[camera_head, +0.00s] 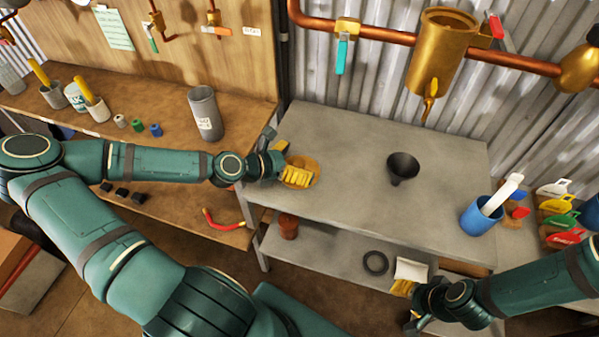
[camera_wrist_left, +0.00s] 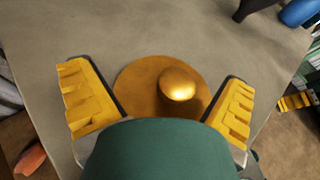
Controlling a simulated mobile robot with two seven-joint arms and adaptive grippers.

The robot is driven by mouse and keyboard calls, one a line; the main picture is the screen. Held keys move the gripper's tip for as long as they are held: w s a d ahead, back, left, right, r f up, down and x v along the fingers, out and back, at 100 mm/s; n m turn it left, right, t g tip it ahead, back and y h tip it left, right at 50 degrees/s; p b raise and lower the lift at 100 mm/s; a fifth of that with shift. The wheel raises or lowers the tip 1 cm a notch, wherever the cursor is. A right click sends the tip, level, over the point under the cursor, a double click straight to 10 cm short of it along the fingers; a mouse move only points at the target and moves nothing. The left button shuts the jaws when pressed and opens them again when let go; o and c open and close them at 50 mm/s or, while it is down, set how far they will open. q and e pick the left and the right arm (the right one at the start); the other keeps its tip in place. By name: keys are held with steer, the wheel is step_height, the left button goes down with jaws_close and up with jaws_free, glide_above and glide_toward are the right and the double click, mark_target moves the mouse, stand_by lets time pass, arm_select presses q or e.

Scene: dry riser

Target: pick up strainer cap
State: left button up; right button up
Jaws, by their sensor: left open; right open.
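The strainer cap appears to be the round brass-coloured disc with a domed shiny knob (camera_wrist_left: 178,84). It lies flat at the left end of the grey metal table (camera_head: 345,150), and its rim (camera_head: 304,160) shows partly behind my left gripper's fingers in the head view. My left gripper (camera_head: 296,176) is open above the cap. In the left wrist view its yellow fingers (camera_wrist_left: 158,82) stand on either side of the disc, with the knob between them, right of centre. The near part of the disc is hidden. My right gripper (camera_head: 404,288) is open at the table's front right, near a white object (camera_head: 410,269).
A black funnel (camera_head: 403,168) and a blue container (camera_head: 482,216) stand on the grey table. A grey cylinder (camera_head: 206,114) stands on the wooden bench at left. A copper pipe with a brass strainer body (camera_head: 438,50) runs above the table. The table's middle is clear.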

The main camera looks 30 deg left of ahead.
arm_select(q)
steer(key=shift+w+d+f, duration=0.25)
steer(key=shift+w+d, duration=0.05)
steer(key=shift+w, duration=0.25)
steer(key=shift+s, duration=0.15)
jaws_close()
steer(key=shift+f, duration=0.1)
